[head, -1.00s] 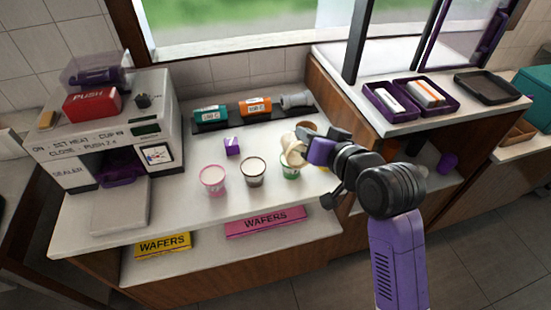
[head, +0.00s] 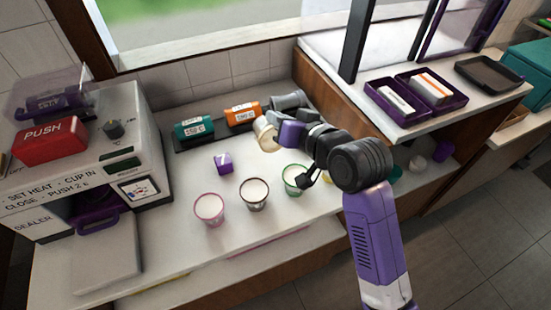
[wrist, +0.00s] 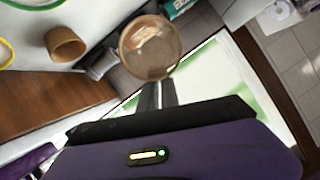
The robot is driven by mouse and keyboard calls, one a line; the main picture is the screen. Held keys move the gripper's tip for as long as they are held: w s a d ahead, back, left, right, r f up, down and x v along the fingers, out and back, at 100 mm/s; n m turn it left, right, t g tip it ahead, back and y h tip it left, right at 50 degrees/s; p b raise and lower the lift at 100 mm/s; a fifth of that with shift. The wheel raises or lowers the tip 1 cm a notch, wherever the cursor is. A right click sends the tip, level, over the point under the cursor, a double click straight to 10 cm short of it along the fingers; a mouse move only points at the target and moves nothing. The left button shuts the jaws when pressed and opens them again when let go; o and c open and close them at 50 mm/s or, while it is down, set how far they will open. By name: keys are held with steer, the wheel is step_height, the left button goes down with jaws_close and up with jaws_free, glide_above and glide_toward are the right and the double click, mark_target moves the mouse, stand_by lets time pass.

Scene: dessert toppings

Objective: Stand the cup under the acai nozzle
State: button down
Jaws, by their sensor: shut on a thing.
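My gripper (head: 276,128) is shut on a cream cup (head: 265,137) and holds it above the white counter, in front of the orange dispenser (head: 242,114). In the wrist view the held cup (wrist: 150,47) shows its round mouth, just beyond my gripper's fingers (wrist: 157,93). At the back stand a teal dispenser (head: 193,129), the orange one and a grey dispenser (head: 288,101), on a dark strip. Their labels are too small to read, so I cannot tell which is acai. The held cup is apart from all of them.
Pink-rimmed (head: 209,209), dark-rimmed (head: 254,194) and green-rimmed (head: 295,179) tubs stand at the counter's front. A purple box (head: 223,163) lies behind them. A brown cup (wrist: 66,44) shows in the wrist view. The sealer machine (head: 85,160) is left; a wooden partition (head: 330,105) is right.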

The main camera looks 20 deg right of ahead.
step_height(320, 180, down, 13)
steer(key=shift+r, duration=0.15)
steer(key=d+p, duration=0.1)
steer(key=d, duration=0.1)
steer(key=d+f, duration=0.1)
steer(key=d, duration=0.1)
steer(key=shift+p, duration=0.4)
steer(key=shift+f, duration=0.15)
steer(key=shift+f, duration=0.1)
steer(key=c, duration=2)
jaws_free()
steer(key=o, duration=0.4)
